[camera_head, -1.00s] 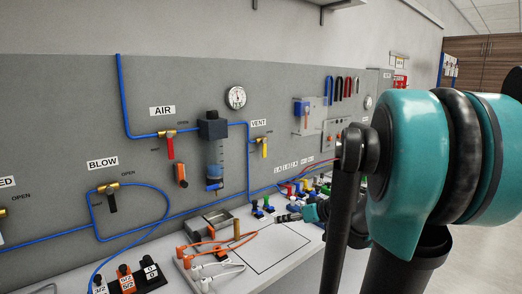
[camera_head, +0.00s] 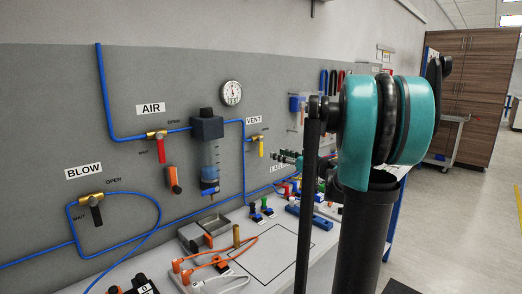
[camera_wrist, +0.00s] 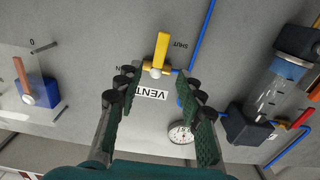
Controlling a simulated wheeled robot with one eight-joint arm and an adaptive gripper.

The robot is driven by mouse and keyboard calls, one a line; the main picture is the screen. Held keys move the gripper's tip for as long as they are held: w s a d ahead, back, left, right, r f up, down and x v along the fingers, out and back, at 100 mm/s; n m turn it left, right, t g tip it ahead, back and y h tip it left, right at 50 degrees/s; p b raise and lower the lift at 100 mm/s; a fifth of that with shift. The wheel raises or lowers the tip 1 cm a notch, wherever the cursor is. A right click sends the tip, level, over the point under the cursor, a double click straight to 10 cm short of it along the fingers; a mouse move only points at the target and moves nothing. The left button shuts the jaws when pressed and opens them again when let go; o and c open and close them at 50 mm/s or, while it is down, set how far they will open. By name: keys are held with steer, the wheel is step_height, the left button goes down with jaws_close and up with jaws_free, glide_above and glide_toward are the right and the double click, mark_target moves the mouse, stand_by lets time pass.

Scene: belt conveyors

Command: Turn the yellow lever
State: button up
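The yellow lever (camera_head: 261,148) hangs down from its brass valve at the VENT label on the grey wall panel. In the wrist view the yellow lever (camera_wrist: 161,50) appears upside down, beyond my fingertips and roughly between their lines. My gripper (camera_wrist: 153,84) is open and empty, its two finger pads spread on either side of the VENT label. I see no contact between the fingers and the lever.
A blue hose runs beside the valve, with the gauge (camera_wrist: 181,132) and cylinder (camera_wrist: 275,90) nearby. The bench (camera_head: 262,284) below holds cables, a metal tray and small coloured parts.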

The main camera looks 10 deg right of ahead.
mark_target(262, 148)
steer(key=x, duration=1.1)
jaws_close()
